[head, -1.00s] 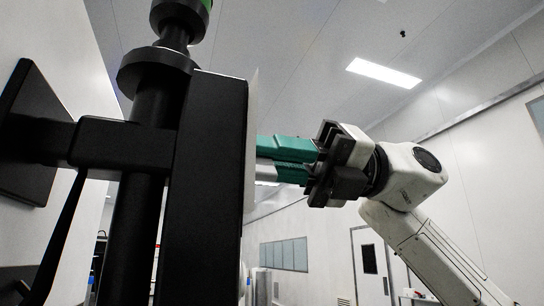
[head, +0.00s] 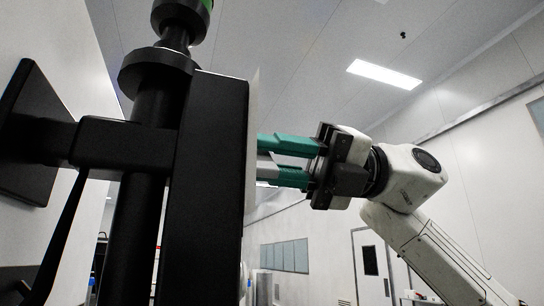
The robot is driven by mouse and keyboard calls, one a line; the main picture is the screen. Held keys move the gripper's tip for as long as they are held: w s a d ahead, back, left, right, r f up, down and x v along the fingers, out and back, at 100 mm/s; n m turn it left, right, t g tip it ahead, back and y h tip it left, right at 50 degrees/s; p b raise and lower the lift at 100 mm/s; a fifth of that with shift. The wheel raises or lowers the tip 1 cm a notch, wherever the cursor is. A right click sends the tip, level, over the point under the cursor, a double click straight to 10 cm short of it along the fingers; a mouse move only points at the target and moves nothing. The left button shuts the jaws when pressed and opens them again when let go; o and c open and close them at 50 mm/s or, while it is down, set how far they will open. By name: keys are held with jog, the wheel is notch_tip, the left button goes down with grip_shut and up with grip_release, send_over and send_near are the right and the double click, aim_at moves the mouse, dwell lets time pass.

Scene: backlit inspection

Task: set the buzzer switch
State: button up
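The buzzer switch cannot be made out. A tall black box (head: 208,160) with a thin pale plate (head: 252,130) along its right side fills the middle of the head view, and I see it edge-on. My gripper (head: 264,159) has teal fingers and reaches in from the right, with its tips at or close to the pale plate. The fingers are apart, one above the other, with a visible gap. A light grey piece shows by the lower finger; I cannot tell what it is. Whether the tips touch anything is hidden by the plate's edge.
A black post (head: 147,190) stands left of the box, with a round black-and-green fitting (head: 180,15) on top. A dark flat panel (head: 35,135) is at the far left. Free room lies right of the box around my arm, with walls and a door behind.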

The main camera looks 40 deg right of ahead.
jog(key=shift+o, duration=0.9)
jog(key=b+v, duration=0.2)
jog(key=v, duration=0.8)
jog(key=shift+s+d, duration=0.2)
jog(key=shift+d, duration=0.15)
